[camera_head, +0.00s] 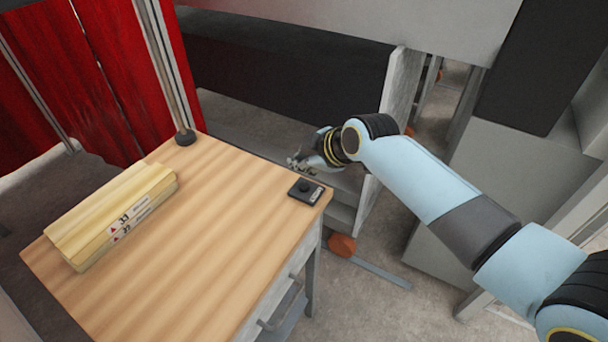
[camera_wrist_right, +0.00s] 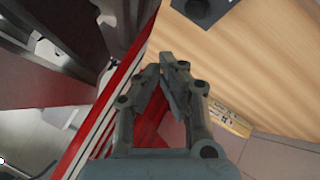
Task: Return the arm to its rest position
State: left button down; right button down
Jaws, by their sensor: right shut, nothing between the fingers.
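My right arm comes in from the right in the head view. Its gripper (camera_head: 303,163) is over the far right edge of the wooden table, just behind a small black box with a round knob (camera_head: 306,190). In the right wrist view the gripper (camera_wrist_right: 166,70) has its fingers together with nothing between them. The black box also shows at the top of that view (camera_wrist_right: 205,10). My left gripper is not in view.
The wooden table (camera_head: 215,230) carries a stack of yellowish packs (camera_head: 112,215) on its left. Red curtains (camera_head: 85,75) with a metal post stand behind it. A grey machine with a dark panel (camera_head: 290,75) is at the back. The table's middle is clear.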

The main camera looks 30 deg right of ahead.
jog(key=shift+r, duration=0.5)
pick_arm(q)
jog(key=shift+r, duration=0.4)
pick_arm(e)
jog(key=shift+f, duration=0.1)
